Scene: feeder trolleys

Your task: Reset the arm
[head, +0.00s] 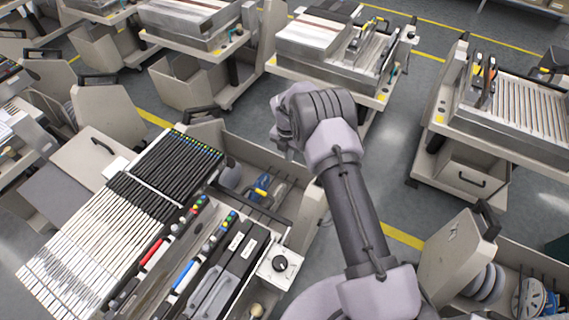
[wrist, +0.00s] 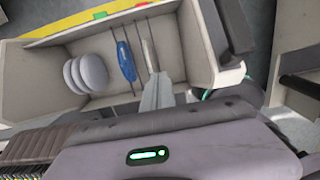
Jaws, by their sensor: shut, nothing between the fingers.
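My arm reaches up from the bottom of the head view, and its bulky wrist hides most of my gripper (head: 281,138). My gripper is over the right side of the nearest trolley (head: 305,213), by its open bin. In the wrist view, the closed fingers of my gripper (wrist: 156,80) point toward a bin (wrist: 203,60). Nothing shows between the fingers. The bin holds pale discs (wrist: 88,74) and a blue tool (wrist: 126,62). I cannot tell how high the fingertips are above it.
More trolleys stand at the back and at the right (head: 500,125). A bin with grey discs (head: 484,283) is at bottom right. Grey floor (head: 395,150) lies clear between trolleys.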

